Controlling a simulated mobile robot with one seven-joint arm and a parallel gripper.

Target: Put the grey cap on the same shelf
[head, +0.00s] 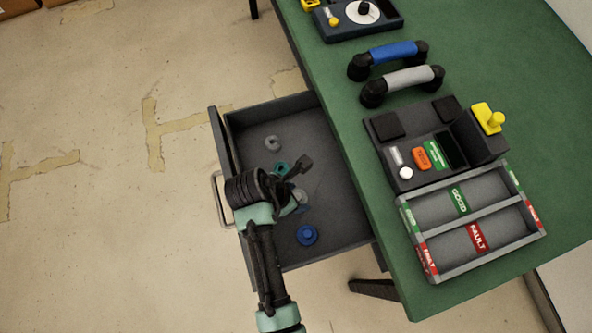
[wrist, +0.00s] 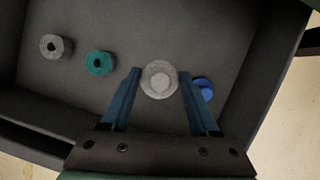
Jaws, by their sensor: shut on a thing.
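My gripper (wrist: 160,88) is inside the open drawer (head: 250,112), shut on a light grey round cap (wrist: 159,80). In the wrist view the cap sits between the two blue fingertips. In the head view this cap (head: 301,197) is partly hidden by my gripper (head: 299,192). A second grey round piece (wrist: 57,47), with a dark centre, lies at the left in the wrist view. I see no clear shelf in either view.
A teal cap (wrist: 100,62) and a blue cap (head: 307,235) also lie in the drawer. The drawer walls surround my gripper.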

